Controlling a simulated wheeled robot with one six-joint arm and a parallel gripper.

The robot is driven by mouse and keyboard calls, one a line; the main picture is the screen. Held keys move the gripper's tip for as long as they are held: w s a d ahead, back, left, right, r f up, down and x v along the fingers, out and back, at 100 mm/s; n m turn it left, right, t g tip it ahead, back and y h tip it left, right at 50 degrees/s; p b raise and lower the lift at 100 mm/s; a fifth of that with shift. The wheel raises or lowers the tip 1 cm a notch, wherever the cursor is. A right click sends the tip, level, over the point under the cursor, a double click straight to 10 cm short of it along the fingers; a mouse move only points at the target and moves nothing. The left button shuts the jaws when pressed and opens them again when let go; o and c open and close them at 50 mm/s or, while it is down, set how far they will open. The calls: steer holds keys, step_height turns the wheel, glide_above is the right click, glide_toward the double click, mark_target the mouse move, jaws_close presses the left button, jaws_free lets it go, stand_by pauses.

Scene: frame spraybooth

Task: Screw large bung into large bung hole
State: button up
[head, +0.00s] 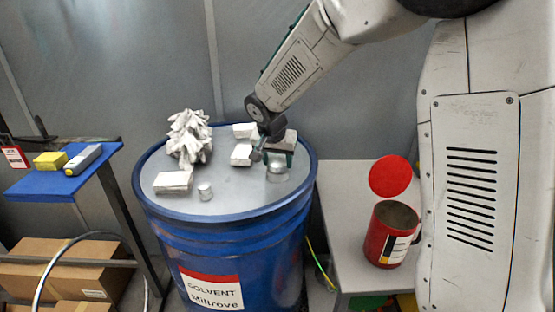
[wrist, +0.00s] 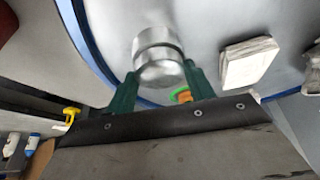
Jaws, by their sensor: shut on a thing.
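The large bung (head: 278,173) is a silver metal cylinder at the right side of the blue drum's grey lid (head: 235,190). My gripper (head: 280,157) is over it, pointing down. In the wrist view, the green fingers of my gripper (wrist: 161,68) are on either side of the large bung (wrist: 157,45) and shut on it. The bung looks upright at the lid, near the blue rim. The bung hole is not visible, and I cannot tell whether the bung sits in it. A smaller silver bung (head: 205,191) stands at the lid's front.
A crumpled white rag heap (head: 189,140) and several white blocks (head: 173,182) lie on the lid. One white block (wrist: 248,62) is right of my fingers. A grey bench (head: 345,215) with a red can (head: 391,235) is at right, a blue shelf (head: 60,183) at left.

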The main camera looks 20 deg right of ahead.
steer(key=shift+f, duration=0.1)
steer(key=m+g+h, duration=0.1)
steer(key=m, duration=0.3)
steer(key=shift+a+m, duration=0.1)
steer(key=shift+m, duration=0.2)
steer(key=o, duration=0.7)
steer(key=shift+w, duration=0.1)
